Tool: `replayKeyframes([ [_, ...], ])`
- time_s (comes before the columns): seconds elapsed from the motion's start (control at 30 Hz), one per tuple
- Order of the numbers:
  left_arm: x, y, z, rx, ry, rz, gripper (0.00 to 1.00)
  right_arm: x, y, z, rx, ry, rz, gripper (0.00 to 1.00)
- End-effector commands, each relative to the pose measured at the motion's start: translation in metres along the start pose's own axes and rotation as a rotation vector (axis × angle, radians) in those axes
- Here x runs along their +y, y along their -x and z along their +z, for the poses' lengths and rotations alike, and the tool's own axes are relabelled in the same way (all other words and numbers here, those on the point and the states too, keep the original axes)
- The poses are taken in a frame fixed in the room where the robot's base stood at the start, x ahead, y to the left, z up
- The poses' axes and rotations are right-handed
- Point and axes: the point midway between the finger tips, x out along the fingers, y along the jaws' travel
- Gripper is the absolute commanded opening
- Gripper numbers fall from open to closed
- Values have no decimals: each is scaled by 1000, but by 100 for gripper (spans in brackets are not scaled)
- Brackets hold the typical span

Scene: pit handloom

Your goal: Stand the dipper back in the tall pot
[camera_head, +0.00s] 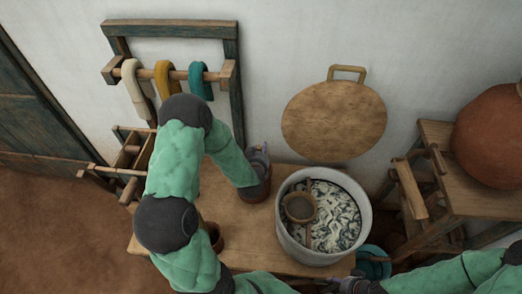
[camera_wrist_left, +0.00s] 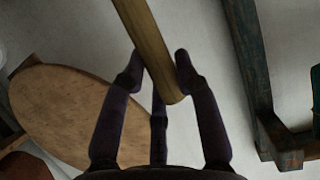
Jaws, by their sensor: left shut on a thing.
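My left gripper (camera_head: 259,156) is shut on a wooden handle (camera_wrist_left: 152,45), which I take for the dipper's. In the left wrist view the handle passes between the fingertips (camera_wrist_left: 158,72); one end shows there and the rest runs out of frame. In the head view the gripper is right above a dark brown pot (camera_head: 256,192), likely the tall pot. The arm and gripper partly cover that pot. I cannot tell how far the dipper is inside it. My right gripper (camera_head: 345,285) is at the bottom edge, too cut off to read.
A big grey pot (camera_head: 282,234) of pale, dark-flecked contents stands close right, with a wooden ladle (camera_head: 299,207) in it. A small brown pot (camera_head: 212,235) is beside my left arm. A round wooden lid (camera_head: 334,120) leans on the wall. A teal bowl (camera_head: 374,265) is low right.

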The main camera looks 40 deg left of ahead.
Motion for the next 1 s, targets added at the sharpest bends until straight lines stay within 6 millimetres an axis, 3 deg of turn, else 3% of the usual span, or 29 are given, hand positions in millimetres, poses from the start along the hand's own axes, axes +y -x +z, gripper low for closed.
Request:
replayKeyframes([
  [0.6,0,-16,39,1,0,0,0,13,-37,-1,0,0,0,56],
  [1.0,0,-19,44,2,0,0,0,15,-42,-2,0,0,0,56],
])
